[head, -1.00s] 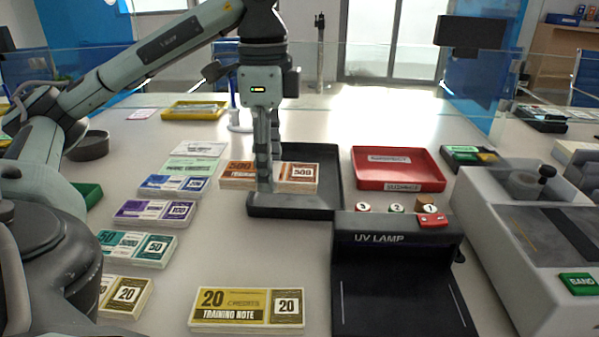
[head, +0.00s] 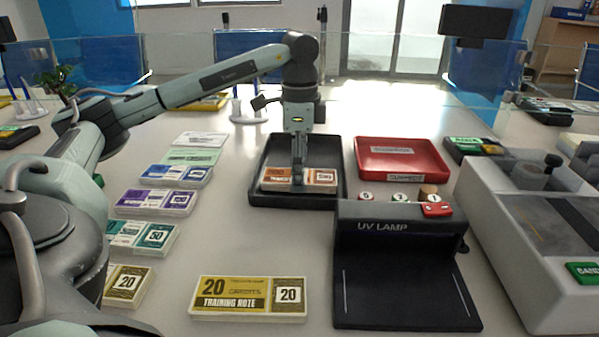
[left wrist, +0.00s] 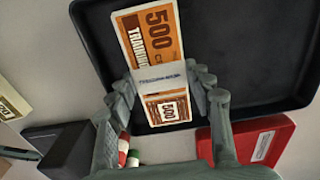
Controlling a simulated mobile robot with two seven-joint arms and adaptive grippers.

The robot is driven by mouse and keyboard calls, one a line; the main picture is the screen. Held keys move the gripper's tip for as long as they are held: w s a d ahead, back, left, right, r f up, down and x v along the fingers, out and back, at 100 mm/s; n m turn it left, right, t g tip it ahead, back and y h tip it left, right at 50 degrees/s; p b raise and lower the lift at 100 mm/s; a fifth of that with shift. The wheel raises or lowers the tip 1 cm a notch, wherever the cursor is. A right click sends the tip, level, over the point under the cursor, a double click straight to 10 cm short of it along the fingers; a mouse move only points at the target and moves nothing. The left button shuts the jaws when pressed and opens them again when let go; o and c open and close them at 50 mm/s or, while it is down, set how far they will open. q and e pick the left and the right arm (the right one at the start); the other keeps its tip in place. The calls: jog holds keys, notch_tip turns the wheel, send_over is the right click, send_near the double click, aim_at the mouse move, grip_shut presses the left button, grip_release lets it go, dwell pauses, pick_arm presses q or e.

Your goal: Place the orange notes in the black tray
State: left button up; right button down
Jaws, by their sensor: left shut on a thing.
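The bundle of orange notes (head: 322,177), marked 500 with a pale band, is inside the outline of the black tray (head: 258,186) in the head view. My left gripper (head: 298,182) is shut across the middle of the bundle, coming down from above. In the left wrist view the orange notes (left wrist: 158,52) lie between the two fingers (left wrist: 165,95), over the black floor of the tray (left wrist: 240,50). I cannot tell whether the bundle touches the tray floor. My right gripper is in neither view.
A red tray (head: 437,172) stands right of the black tray. Blue, purple, teal and yellow note stacks line the left. A yellow 20 bundle (head: 235,301) lies at the front.

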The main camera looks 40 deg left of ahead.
pick_arm(q)
jog(key=shift+f, duration=0.3)
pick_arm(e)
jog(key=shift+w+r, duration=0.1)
pick_arm(q)
jog(key=shift+f, duration=0.15)
jog(key=o, duration=1.3)
jog(key=shift+o, duration=0.2)
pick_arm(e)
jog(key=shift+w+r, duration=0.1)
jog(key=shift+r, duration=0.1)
pick_arm(q)
notch_tip(320, 180, up, 10)
jog(key=shift+f+p, duration=0.25)
jog(key=shift+p, duration=0.55)
jog(key=shift+r+p, duration=0.85)
jog(key=shift+r, duration=0.6)
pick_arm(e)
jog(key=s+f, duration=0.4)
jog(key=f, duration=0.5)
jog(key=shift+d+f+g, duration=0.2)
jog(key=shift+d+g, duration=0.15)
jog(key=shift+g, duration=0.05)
